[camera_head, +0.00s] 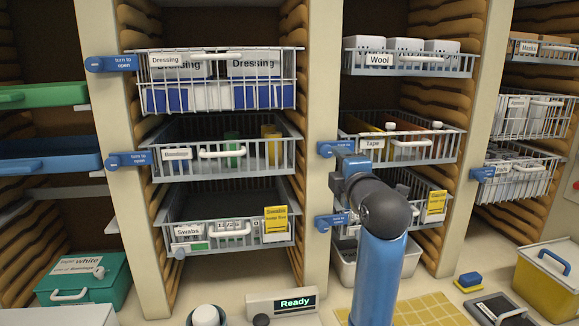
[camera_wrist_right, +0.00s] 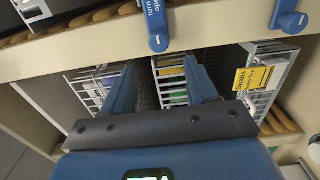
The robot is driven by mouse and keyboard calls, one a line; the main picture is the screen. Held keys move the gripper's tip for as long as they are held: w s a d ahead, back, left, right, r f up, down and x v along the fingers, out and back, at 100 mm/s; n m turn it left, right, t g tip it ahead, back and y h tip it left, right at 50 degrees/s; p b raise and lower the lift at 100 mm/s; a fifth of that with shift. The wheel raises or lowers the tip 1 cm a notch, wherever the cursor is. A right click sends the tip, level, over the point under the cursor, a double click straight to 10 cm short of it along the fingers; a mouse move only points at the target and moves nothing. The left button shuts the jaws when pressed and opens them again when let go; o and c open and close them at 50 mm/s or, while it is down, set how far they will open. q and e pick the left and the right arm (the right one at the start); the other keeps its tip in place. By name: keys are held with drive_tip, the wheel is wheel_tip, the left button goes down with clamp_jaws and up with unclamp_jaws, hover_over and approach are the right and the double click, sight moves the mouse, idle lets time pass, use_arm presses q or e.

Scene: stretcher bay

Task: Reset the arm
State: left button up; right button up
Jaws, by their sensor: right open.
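My right arm (camera_head: 380,265) rises from the bottom of the head view, in front of the right-hand column of baskets. Its gripper (camera_head: 350,170) is mostly hidden by my own wrist there. In the right wrist view my right gripper (camera_wrist_right: 160,68) is open, its two blue fingers well apart and nothing seen between them. Beyond the fingers are wire baskets, one with a yellow Swabs tag (camera_wrist_right: 254,78). I cannot tell whether the fingers touch anything. My left gripper is not in view.
Wire baskets labelled Dressing (camera_head: 220,82), Wool (camera_head: 408,62) and Tape (camera_head: 440,150) fill the cabinet. Blue turn latches (camera_head: 335,148) sit on the posts near my wrist. A counter below holds a Ready display (camera_head: 283,304), a yellow mat (camera_head: 430,310) and a yellow bin (camera_head: 545,285).

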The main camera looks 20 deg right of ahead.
wheel_tip(320, 180, up, 6)
drive_tip(key=s+m+t+h, duration=0.2)
drive_tip(key=m+t, duration=0.3)
drive_tip(key=m, duration=0.2)
drive_tip(key=s+a+f+m+y, duration=0.1)
drive_tip(key=s+a+f+m, duration=0.15)
drive_tip(key=f, duration=0.65)
drive_tip(key=s+a+f+m+t, duration=0.1)
drive_tip(key=s+a+f+m, duration=0.15)
drive_tip(key=f, duration=0.55)
drive_tip(key=s+a+f+m+y, duration=0.1)
drive_tip(key=s+a+f+m, duration=0.2)
drive_tip(key=f, duration=0.6)
drive_tip(key=s+a+f+g+y, duration=0.2)
drive_tip(key=s+a+f+g, duration=0.1)
drive_tip(key=s+f, duration=0.7)
drive_tip(key=s+a+f+g+y, duration=0.2)
drive_tip(key=s+a+f, duration=0.2)
drive_tip(key=s+f, duration=0.7)
drive_tip(key=shift+f+g, duration=0.4)
drive_tip(key=shift+f, duration=0.25)
drive_tip(key=shift+a, duration=0.1)
